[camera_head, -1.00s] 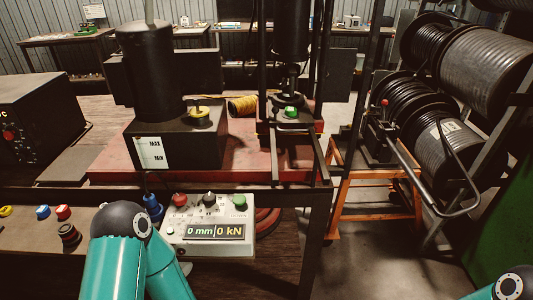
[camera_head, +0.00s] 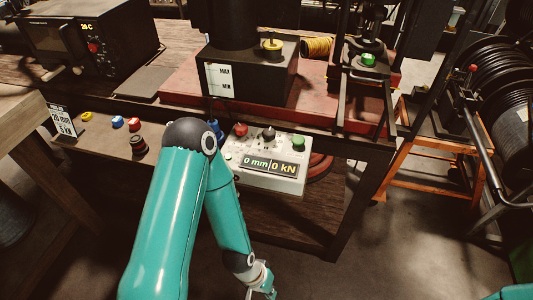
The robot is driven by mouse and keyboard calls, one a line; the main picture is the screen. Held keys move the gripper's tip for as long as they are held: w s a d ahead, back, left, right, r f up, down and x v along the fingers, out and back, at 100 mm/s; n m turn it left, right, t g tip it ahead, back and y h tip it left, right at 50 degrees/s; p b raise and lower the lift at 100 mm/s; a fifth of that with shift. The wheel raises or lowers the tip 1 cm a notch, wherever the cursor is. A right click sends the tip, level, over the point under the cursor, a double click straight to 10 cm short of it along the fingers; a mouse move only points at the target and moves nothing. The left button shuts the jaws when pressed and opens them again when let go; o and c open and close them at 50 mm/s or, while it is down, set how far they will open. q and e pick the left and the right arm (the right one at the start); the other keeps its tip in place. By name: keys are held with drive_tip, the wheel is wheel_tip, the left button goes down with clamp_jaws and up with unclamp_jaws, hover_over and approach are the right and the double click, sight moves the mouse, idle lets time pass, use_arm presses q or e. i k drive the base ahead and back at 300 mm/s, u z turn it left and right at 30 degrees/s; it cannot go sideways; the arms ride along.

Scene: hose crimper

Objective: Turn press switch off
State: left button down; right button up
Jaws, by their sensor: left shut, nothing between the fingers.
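The press control box (camera_head: 262,166) is pale and stands at the front of the bench in the middle of the view. Its display reads 0 mm and 0 kN. On its top are a red button (camera_head: 240,130), a black knob (camera_head: 268,134) and a green button (camera_head: 298,141). My left gripper (camera_head: 270,292) is at the bottom edge, partly cut off, below and in front of the box and apart from it. It is shut and empty.
The press (camera_head: 364,78) stands behind the box on a red base (camera_head: 185,97). An orange stand (camera_head: 437,158) and hose reels (camera_head: 505,95) are at the right. The floor in front is clear.

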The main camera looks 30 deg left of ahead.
sight(241, 129)
drive_tip(key=u, duration=1.7)
drive_tip(key=k, duration=0.15)
drive_tip(key=z, duration=0.85)
